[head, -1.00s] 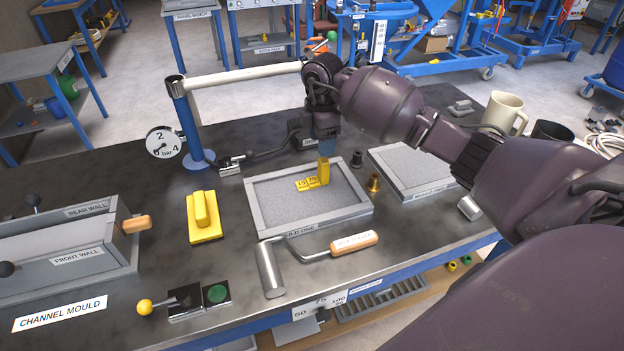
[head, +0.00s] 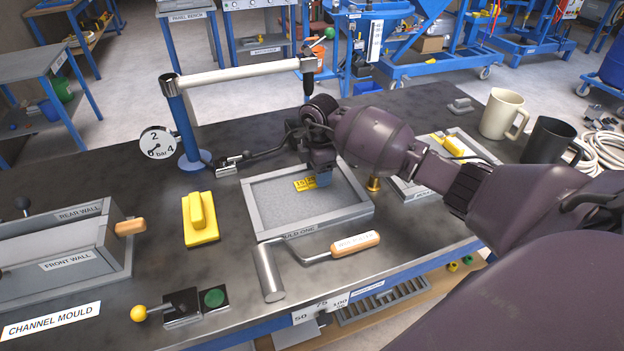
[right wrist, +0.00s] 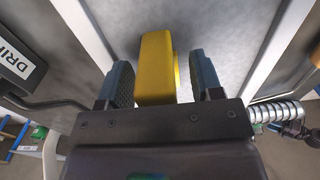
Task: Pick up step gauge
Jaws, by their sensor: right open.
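The yellow step gauge (head: 304,185), with numbers on its steps, lies in the grey tray of mould one (head: 262,230). My right gripper (head: 324,180) is down over the gauge's right end and hides its upright part in the head view. In the right wrist view, the gauge's yellow block (right wrist: 156,65) stands between the two blue fingers of the open right gripper (right wrist: 158,84). My left gripper is not in view.
A second tray (head: 408,190) with a yellow piece (head: 452,146) lies to the right, partly behind my arm. A brass fitting (head: 374,184) stands between the trays. A roller (head: 268,272) lies in front, a yellow float (head: 200,220) left, and a blue post (head: 186,130) behind.

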